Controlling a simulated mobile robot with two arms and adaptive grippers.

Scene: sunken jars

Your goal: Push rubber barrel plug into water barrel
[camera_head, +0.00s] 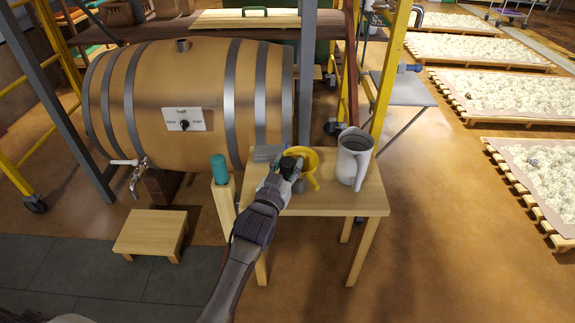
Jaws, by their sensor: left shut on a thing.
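The water barrel (185,90) is a large wooden barrel with grey hoops, lying on its side at the left. A short grey-brown piece (183,45) stands upright on its top; I cannot tell whether it is a plug or an open neck. A teal cylinder (219,168), possibly the rubber plug, stands on top of a pale wooden post in front of the barrel. My left gripper (291,168) is over the small table, shut on what looks like the yellow funnel (309,157). Its fingers partly hide the funnel. My right gripper is out of view.
The small wooden table (340,202) carries a white-grey jug (353,158) at its right. A low step stool (151,232) is before the barrel, near its tap (135,176). A yellow frame post (390,75) rises behind the table.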

